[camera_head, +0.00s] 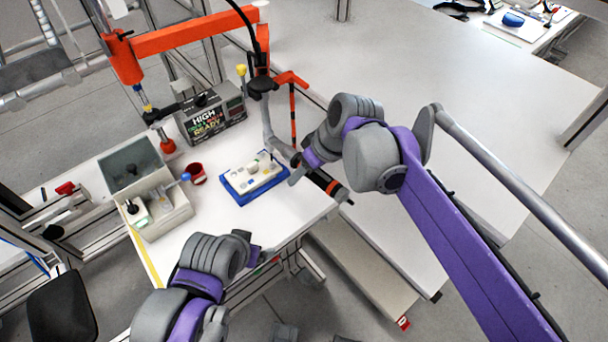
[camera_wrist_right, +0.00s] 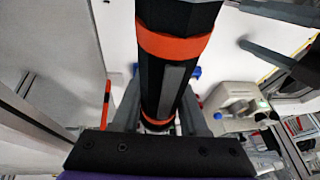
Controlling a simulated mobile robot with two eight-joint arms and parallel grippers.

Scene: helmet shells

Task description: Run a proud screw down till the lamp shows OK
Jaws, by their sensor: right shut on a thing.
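My right gripper (camera_head: 300,172) is shut on a black powered screwdriver with orange bands (camera_head: 326,184). The screwdriver lies tilted in the head view, just right of the work part; in the right wrist view its body (camera_wrist_right: 172,85) fills the middle between the fingers. The white work part (camera_head: 254,173) sits on a blue tray (camera_head: 239,201) on the white bench. Its screws are too small to tell apart. The controller box (camera_head: 207,117) has a lit display reading HIGH and READY. My left gripper (camera_head: 258,256) is empty-looking near the bench's front edge; its fingers are unclear.
A red cup (camera_head: 197,174) stands left of the tray, with a blue-tipped tool beside it. A grey bin box (camera_head: 166,214) stands at the left. An orange support arm (camera_head: 190,36) reaches over the back. The large white table (camera_head: 420,75) is mostly clear.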

